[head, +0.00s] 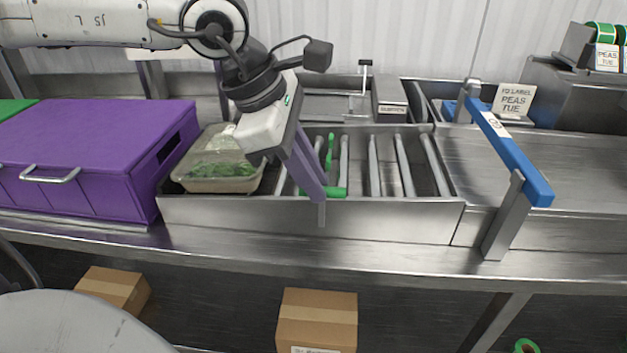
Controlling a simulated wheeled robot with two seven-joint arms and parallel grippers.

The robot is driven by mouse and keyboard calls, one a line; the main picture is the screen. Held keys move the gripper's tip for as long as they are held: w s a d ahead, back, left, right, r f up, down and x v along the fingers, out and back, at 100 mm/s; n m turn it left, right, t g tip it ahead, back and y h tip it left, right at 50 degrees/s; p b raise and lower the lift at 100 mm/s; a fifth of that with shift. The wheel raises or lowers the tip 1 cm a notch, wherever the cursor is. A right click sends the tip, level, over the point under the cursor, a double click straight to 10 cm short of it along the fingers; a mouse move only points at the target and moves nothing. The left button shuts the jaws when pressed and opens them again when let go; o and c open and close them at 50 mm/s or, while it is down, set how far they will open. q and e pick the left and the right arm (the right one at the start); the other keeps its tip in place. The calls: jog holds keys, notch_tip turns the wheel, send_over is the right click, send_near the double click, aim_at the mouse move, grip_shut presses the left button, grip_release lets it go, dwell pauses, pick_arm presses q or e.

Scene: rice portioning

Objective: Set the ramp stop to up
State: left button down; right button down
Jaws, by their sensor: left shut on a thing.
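The ramp stop appears to be the green part on the roller ramp (408,165). A green bar (338,192) lies along the ramp's front edge, and a thin green piece (329,152) runs back from it between the rollers. My left gripper (320,192) points down at the front edge and is shut on the green bar. Its fingers hide part of the bar, so I cannot tell exactly how the stop is tilted. My right gripper is not in view.
A tray of peas (218,172) sits at the left of the ramp, close to my left gripper. A purple box (92,150) stands further left. A blue bar (512,155) on posts crosses the right side. Steel counter to the right is mostly clear.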

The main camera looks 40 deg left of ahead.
pick_arm(q)
jog(key=c, duration=1.7)
grip_release()
jog(key=shift+r, duration=0.35)
jog(key=shift+c, duration=0.2)
jog(key=shift+f, duration=0.1)
jog(key=v, duration=1)
jog(key=shift+s+a, duration=0.1)
jog(key=shift+s, duration=0.05)
